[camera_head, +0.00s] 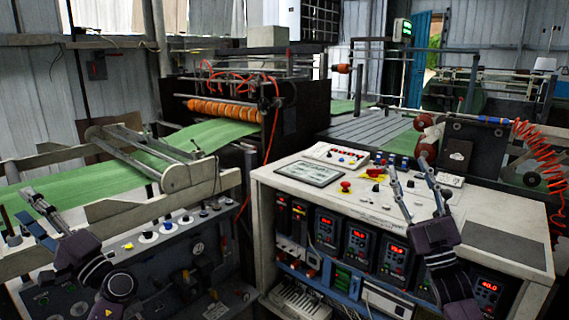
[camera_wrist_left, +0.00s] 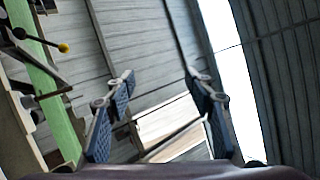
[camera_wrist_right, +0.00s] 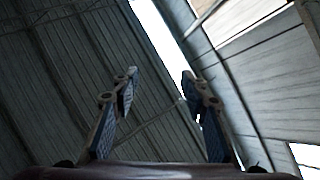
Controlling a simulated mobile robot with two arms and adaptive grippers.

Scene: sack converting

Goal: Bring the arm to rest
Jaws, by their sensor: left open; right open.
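My left gripper (camera_head: 30,212) is raised at the left of the head view, in front of the grey machine panel. Its two fingers stand apart with nothing between them; in the left wrist view the open fingers (camera_wrist_left: 165,95) point toward the wall and roof. My right gripper (camera_head: 408,178) is raised in front of the white control console (camera_head: 480,218), fingers up and apart. In the right wrist view its open fingers (camera_wrist_right: 157,95) frame only the roof and wall, with nothing held.
A console with a screen (camera_head: 310,173), a red button (camera_head: 346,186) and red-digit displays stands at centre right. A coiled orange hose (camera_head: 540,150) hangs at far right.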

